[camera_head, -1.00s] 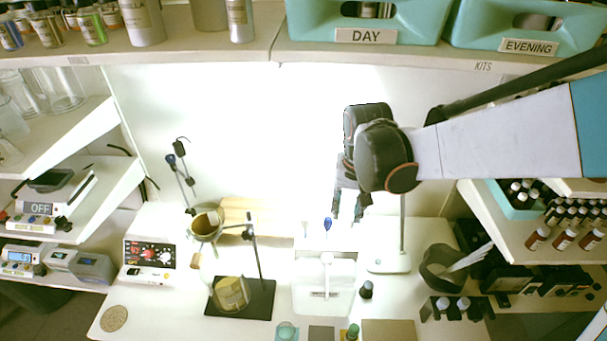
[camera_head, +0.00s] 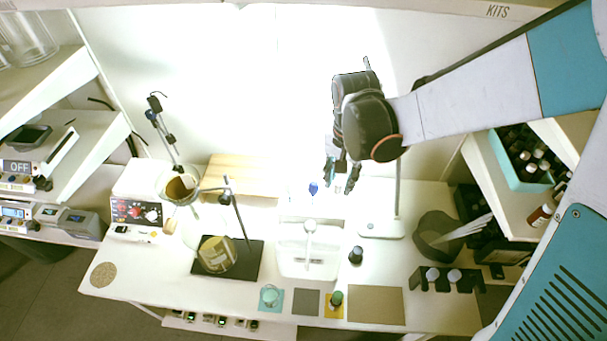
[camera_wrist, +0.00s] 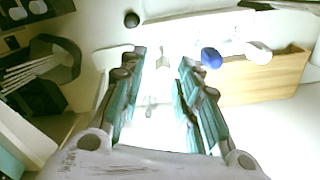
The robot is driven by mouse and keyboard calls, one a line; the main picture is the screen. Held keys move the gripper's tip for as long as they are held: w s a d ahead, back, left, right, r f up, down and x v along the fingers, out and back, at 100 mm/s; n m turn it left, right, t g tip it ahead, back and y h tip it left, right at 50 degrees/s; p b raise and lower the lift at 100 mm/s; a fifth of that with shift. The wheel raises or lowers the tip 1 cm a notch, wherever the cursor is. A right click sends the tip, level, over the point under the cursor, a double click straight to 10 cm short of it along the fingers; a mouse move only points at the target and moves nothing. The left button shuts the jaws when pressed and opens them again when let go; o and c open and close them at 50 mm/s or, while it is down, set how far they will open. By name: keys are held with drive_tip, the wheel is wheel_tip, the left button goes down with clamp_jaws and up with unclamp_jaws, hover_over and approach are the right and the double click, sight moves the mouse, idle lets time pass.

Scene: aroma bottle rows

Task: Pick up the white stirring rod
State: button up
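My gripper (camera_head: 338,186) points down above the back middle of the bench. In the wrist view its two fingers (camera_wrist: 162,65) stand apart with nothing between them. In the head view a blue-tipped upright piece (camera_head: 313,188) is just left of the fingertips. A white round-topped upright piece (camera_head: 310,228) stands in front of it over a pale tray (camera_head: 290,270). In the wrist view a blue knob (camera_wrist: 210,57) and a white knob (camera_wrist: 258,55) lie beyond the right finger. I cannot tell for sure which white piece is the stirring rod; glare washes out this area.
A clamp stand (camera_head: 240,215) and wooden board (camera_head: 240,178) are on the left. A lamp-like post (camera_head: 397,190) stands close right of my gripper. A dark cup with white strips (camera_head: 437,238) and a small dark-topped bottle (camera_head: 355,255) are to the right. Shelves flank the bench.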

sight(336, 197)
wheel_tip(336, 197, down, 4)
drive_tip(key=shift+s+a+r+b, duration=0.1)
drive_tip(key=shift+b, duration=0.85)
drive_tip(key=shift+w+a+f+b, duration=0.1)
drive_tip(key=shift+w+f+b, duration=0.1)
drive_tip(key=shift+f+b, duration=0.85)
drive_tip(key=shift+w+f+b, duration=0.2)
drive_tip(key=shift+f+b, duration=0.3)
drive_tip(key=shift+f, duration=1.05)
clamp_jaws()
